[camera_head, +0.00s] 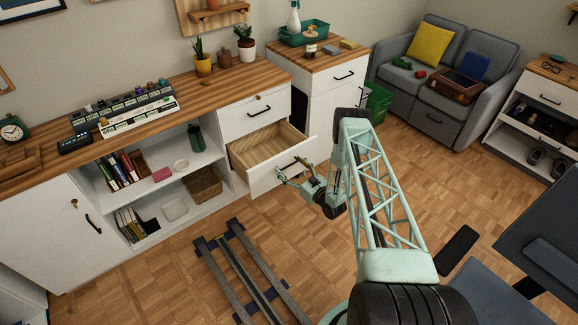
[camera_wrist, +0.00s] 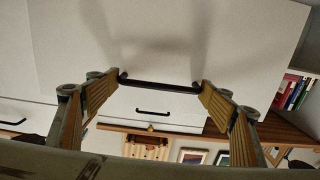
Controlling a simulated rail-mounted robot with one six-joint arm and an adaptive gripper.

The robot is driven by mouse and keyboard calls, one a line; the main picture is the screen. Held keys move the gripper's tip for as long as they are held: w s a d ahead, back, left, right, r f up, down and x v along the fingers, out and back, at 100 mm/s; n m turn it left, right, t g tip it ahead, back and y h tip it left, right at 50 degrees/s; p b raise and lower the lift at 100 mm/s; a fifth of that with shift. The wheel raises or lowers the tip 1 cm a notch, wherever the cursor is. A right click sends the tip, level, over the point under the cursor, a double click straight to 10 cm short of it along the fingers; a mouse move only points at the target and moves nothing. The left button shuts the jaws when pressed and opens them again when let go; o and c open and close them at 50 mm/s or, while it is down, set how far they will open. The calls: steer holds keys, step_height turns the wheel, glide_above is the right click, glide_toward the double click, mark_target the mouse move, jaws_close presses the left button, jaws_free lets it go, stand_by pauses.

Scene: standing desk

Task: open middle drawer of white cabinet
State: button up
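The white cabinet (camera_head: 240,190) stands under the right part of the wooden worktop. Its drawer (camera_head: 268,148) below the shut top drawer (camera_head: 244,118) is pulled out and looks empty, with a bare wooden inside. My gripper (camera_head: 290,169) is at the front of this open drawer, near its black handle. In the wrist view, my gripper (camera_wrist: 160,90) is open, with its wood-coloured fingers wide apart on either side of the black handle (camera_wrist: 160,85). I cannot tell whether the fingers touch it. The shut drawer's handle (camera_wrist: 152,111) shows beyond. My arm covers part of the surroundings.
A second white drawer unit (camera_head: 335,85) stands to the right, with a green bin (camera_head: 378,103) beside it. Open shelves (camera_head: 165,165) with books and a basket lie left. A dark rail-like frame (camera_head: 250,275) lies on the floor. A grey sofa (camera_head: 445,95) stands back right.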

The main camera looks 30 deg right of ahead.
steer(key=o, duration=0.4)
steer(key=shift+c, duration=0.2)
steer(key=shift+s, duration=0.15)
steer(key=s+d, duration=0.1)
steer(key=s, duration=1)
steer(key=shift+s, duration=0.3)
steer(key=shift+d, duration=0.1)
